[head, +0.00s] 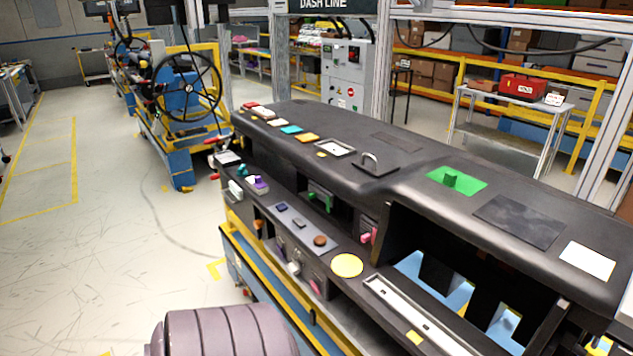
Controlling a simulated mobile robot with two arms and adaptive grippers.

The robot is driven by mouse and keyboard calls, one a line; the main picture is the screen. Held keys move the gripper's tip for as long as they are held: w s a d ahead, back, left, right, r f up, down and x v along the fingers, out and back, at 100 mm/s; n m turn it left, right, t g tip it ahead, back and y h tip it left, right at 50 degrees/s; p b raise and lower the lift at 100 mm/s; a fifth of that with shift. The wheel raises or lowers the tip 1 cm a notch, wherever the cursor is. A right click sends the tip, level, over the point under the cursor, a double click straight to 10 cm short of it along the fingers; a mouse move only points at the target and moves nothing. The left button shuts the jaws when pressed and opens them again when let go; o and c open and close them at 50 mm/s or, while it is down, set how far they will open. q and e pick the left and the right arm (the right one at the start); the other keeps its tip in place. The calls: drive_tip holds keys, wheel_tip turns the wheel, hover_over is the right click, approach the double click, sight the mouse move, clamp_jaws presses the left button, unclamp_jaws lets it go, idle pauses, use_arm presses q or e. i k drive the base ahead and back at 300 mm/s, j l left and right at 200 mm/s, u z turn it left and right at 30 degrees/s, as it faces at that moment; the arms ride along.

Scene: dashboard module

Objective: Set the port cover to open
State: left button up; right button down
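The black dashboard module (405,140) runs from the centre to the lower right on a blue and yellow stand. No part on it is clearly marked as the port cover, so I cannot tell which it is or whether it is open. Its top carries a dark plate with a metal loop handle (372,160) and a green plate with a raised block (456,181). The front has a yellow disc (347,265), a green lever (319,201), pink tabs (368,236) and a brown round knob (320,241). Neither of my grippers shows.
A ribbed grey-purple cylinder, perhaps part of my arm, is at the bottom edge. A large opening (440,240) is in the module's right front. A steering wheel rig (188,88) stands behind left. The floor (90,270) on the left is clear.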

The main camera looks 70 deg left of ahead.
sight(258, 183)
drive_tip(key=u, duration=1.9)
